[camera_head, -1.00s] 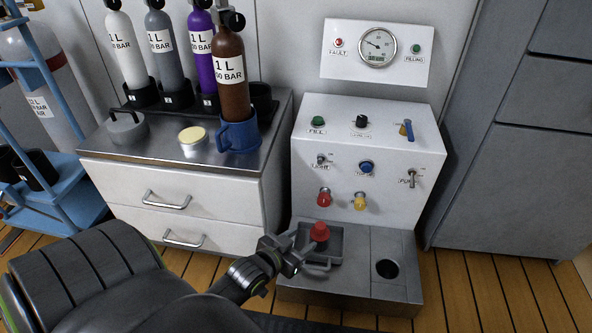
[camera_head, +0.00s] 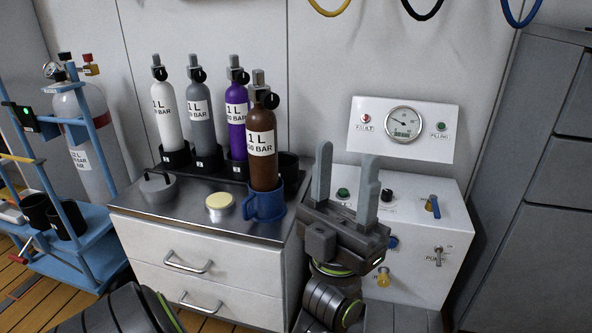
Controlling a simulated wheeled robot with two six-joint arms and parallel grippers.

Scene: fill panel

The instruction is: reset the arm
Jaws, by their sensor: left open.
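My left gripper (camera_head: 345,188) is raised in front of the white fill panel box (camera_head: 447,261), its two grey fingers pointing up. It is open and nothing is between the fingers. It hides part of the panel, including some of its knobs and labels. The right gripper is not in view.
A cabinet (camera_head: 199,259) stands left of the panel. A gauge plate (camera_head: 403,130) is on the wall. A blue cart (camera_head: 80,250) is at left.

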